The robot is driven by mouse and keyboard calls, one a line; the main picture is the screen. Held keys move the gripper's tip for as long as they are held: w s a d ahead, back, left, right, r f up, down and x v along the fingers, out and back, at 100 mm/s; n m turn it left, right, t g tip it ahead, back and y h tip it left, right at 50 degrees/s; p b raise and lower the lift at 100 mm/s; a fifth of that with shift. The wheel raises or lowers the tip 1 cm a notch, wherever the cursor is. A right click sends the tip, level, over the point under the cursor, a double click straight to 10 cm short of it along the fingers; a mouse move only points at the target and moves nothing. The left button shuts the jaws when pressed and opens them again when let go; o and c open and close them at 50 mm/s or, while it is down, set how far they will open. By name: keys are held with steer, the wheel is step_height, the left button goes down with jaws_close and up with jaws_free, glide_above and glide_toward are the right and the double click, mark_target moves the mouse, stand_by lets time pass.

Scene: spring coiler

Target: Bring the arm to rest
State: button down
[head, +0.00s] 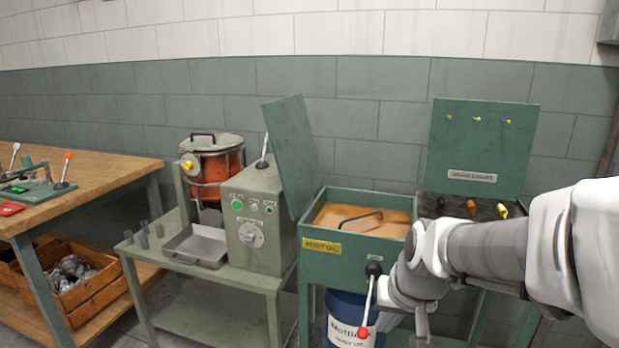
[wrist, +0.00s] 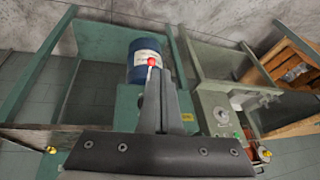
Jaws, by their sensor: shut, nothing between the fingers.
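My arm reaches in from the right in the head view, with its wrist in front of the green dust-oil tank (head: 345,250). My gripper (wrist: 158,75) shows in the wrist view with its dark fingers closed together and nothing between them. A red lever knob (wrist: 153,61) shows right at the fingertips there; I cannot tell whether they touch. In the head view the same red knob (head: 363,332) hangs at the low end of a lever on the tank's front, left of my wrist. The fingers are not clear in the head view.
A blue drum (head: 345,310) stands under the tank, whose lid (head: 292,150) is raised. Left is a grey machine bench (head: 258,285) with a red pot (head: 212,170). A wooden workbench (head: 100,195) is at far left. An open green cabinet (head: 480,140) stands behind my arm.

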steer(key=s+r+n+t+h, duration=0.1)
steer(key=s+r, duration=0.2)
steer(key=s, duration=0.4)
steer(key=s+r+n, duration=0.1)
steer(key=s+r, duration=0.3)
steer(key=s, duration=0.3)
step_height(320, 180, up, 18)
steer(key=p, duration=1.8)
steer(key=shift+d, duration=0.45)
